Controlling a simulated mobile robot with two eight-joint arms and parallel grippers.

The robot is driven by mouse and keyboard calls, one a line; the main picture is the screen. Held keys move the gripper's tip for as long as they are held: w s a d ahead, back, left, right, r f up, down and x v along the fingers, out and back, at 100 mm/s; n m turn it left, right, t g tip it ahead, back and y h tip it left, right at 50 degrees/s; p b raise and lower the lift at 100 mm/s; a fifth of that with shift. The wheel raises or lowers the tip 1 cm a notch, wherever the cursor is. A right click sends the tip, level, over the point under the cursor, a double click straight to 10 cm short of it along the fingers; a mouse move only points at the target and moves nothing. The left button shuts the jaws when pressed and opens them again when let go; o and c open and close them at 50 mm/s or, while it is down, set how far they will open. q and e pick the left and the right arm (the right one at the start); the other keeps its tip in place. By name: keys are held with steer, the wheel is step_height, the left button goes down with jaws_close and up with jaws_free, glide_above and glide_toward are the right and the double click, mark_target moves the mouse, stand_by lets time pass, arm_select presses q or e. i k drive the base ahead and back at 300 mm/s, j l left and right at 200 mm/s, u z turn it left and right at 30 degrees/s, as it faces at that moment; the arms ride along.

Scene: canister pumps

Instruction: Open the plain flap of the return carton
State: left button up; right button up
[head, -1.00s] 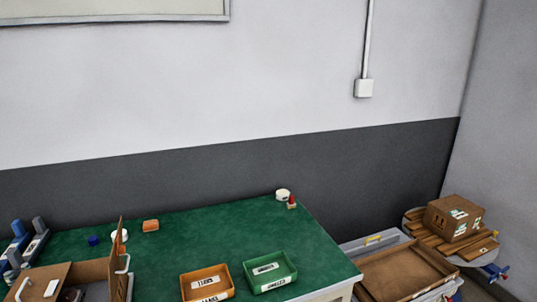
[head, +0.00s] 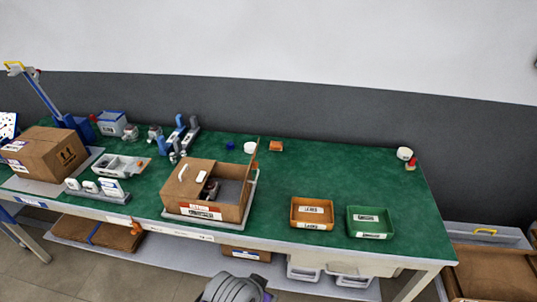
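An open-topped cardboard carton (head: 225,212) stands on the green bench, left of the middle, with a red-and-white label on its front. I take it to be the return carton. Its left flap (head: 176,185) lies flat over the left part of the opening and carries a white handle and a white patch. A dark object (head: 210,190) shows inside the carton. Neither of my grippers is in view; a grey arm link of mine shows at the bottom edge.
An orange tray (head: 312,227) and a green tray (head: 371,235) stand right of the carton. A taped carton (head: 48,154) stands at the far left, near a grey fixture (head: 122,166). Small items line the back. The green bench (head: 330,170) is clear behind the trays.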

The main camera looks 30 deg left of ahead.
mark_target(187, 180)
steer(key=i+l+u, duration=0.3)
steer(key=i+l, duration=0.15)
steer(key=u, duration=1.35)
steer(key=i+j, duration=0.1)
steer(key=j+z, duration=0.05)
steer(key=j, duration=0.05)
